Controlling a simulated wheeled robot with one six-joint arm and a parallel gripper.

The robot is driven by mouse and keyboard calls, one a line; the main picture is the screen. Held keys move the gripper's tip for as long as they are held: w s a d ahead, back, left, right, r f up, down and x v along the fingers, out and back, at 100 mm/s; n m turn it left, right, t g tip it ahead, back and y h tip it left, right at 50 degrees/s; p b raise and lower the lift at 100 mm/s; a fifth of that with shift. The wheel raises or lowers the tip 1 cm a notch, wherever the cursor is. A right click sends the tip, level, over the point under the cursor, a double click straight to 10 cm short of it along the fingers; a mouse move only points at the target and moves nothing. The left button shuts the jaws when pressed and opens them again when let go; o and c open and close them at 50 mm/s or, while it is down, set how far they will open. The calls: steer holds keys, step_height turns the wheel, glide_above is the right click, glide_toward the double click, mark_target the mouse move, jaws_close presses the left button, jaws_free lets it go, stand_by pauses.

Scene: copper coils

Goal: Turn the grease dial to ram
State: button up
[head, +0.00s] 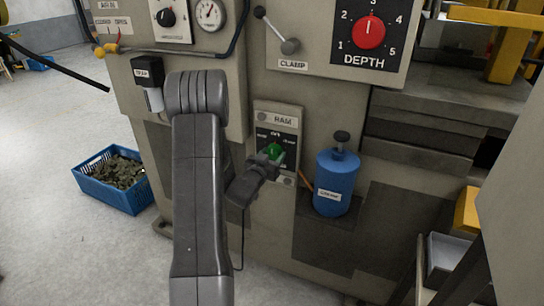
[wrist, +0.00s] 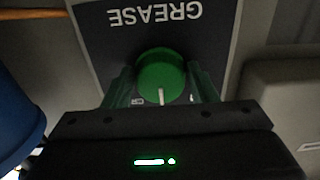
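The grease dial is a green round knob (head: 275,151) on a dark plate of the machine front, under a RAM label (head: 283,120). In the wrist view the knob (wrist: 161,76) is upside down below the inverted word GREASE, and its white pointer line points down in that picture. My gripper (head: 271,158) is at the dial, and in the wrist view its two fingers (wrist: 162,88) stand on either side of the knob. The gap is too small to tell whether they press on it. The fingers partly hide the dial's markings.
A blue canister (head: 336,183) stands on a ledge right of the dial. Above are a red DEPTH knob (head: 369,32), a clamp lever (head: 278,32) and a gauge (head: 209,14). A blue crate of scrap (head: 91,190) sits on the floor at left.

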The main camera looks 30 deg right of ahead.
steer(key=shift+n, duration=0.3)
steer(key=shift+n+b, duration=0.55)
steer(key=shift+n, duration=0.25)
steer(key=n, duration=0.3)
steer(key=shift+n+b, duration=0.3)
steer(key=shift+b, duration=0.05)
steer(key=n, duration=0.6)
steer(key=shift+s+d, duration=0.1)
steer(key=o, duration=1)
steer(key=shift+c, duration=0.2)
steer(key=v, duration=1.3)
steer(key=shift+s+a+b, duration=0.25)
steer(key=shift+b, duration=0.05)
